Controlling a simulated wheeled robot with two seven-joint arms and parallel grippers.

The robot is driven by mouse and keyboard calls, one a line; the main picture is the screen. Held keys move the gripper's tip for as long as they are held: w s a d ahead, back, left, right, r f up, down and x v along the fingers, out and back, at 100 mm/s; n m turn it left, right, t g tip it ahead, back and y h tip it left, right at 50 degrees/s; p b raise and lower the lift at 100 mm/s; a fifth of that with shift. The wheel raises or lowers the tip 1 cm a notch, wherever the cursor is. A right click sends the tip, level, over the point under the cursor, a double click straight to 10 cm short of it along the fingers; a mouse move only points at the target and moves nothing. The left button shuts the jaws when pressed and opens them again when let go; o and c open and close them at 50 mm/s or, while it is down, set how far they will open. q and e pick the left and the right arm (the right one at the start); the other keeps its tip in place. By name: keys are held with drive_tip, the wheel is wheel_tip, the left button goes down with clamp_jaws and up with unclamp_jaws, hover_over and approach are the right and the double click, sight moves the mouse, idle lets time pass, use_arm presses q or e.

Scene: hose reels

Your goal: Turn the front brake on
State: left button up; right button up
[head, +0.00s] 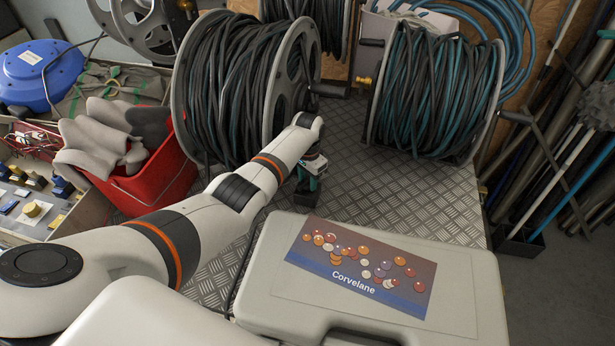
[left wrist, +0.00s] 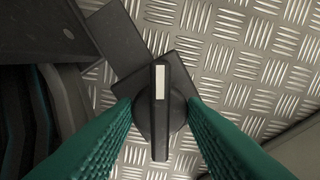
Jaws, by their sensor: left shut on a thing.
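A black brake knob (left wrist: 160,130) with a white mark on its grip bar sits on a dark square base over the checker plate. In the left wrist view the bar stands nearly upright in the picture, between the green fingers of my left gripper (left wrist: 163,108). The gripper is shut on the bar. In the head view my left gripper (head: 311,168) points down beside the large front reel (head: 292,85), at its right flange. The knob is mostly hidden there by the gripper. My right gripper is not in view.
A second reel (head: 440,90) with black and teal hose stands to the right. A grey Corvelane case (head: 470,290) lies in front. A red bin (head: 165,180) with gloves stands left. Poles (head: 575,140) lean at right. Checker plate (head: 400,190) is clear between.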

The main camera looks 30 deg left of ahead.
sight(308, 181)
use_arm(q)
drive_tip(key=m, duration=0.5)
drive_tip(key=shift+m, duration=0.3)
drive_tip(key=m, duration=0.5)
drive_tip(key=shift+m, duration=0.3)
drive_tip(key=o, duration=1)
wheel_tip(308, 181, up, 12)
drive_tip(key=shift+p, duration=0.55)
